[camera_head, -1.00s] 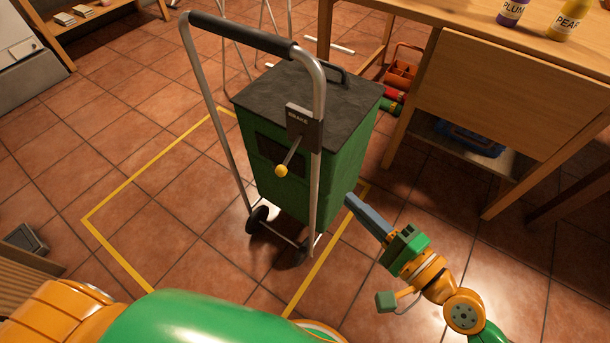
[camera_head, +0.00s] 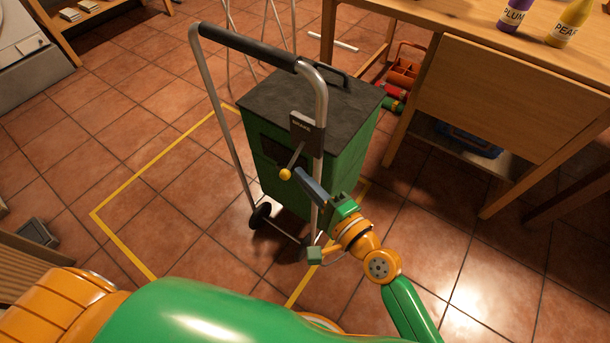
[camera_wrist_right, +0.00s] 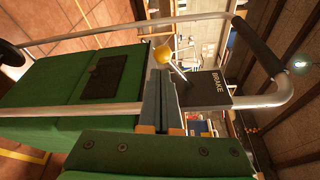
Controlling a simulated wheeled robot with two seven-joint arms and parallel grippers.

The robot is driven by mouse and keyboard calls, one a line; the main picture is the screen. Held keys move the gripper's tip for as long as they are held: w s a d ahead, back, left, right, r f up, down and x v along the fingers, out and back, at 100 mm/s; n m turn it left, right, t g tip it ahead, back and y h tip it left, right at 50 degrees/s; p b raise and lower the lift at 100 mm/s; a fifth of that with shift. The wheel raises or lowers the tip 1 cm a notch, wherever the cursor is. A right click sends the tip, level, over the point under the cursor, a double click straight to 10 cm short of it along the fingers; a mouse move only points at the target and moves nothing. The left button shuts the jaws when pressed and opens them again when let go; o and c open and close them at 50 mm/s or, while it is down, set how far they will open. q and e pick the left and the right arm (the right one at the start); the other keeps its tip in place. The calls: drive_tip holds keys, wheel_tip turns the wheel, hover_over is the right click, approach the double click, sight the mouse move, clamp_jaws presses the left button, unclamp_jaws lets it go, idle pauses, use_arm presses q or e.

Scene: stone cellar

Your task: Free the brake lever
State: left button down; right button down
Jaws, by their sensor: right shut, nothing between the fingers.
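The brake lever (camera_head: 294,160) is a thin metal rod with a yellow ball knob (camera_head: 285,174). It angles down from a dark plate marked BRAKE (camera_head: 307,130) on the right tube of a green cart (camera_head: 347,150). My right gripper (camera_head: 298,172) is shut and empty, its fingertips close to the right of the knob. In the right wrist view the fingers (camera_wrist_right: 163,82) point toward the yellow knob (camera_wrist_right: 163,54), beside the BRAKE plate (camera_wrist_right: 205,90). I cannot tell if they touch the lever. My left gripper is not in view.
The cart's handle (camera_head: 245,45) rises above its dark lid. A yellow floor outline (camera_head: 165,172) surrounds the cart.

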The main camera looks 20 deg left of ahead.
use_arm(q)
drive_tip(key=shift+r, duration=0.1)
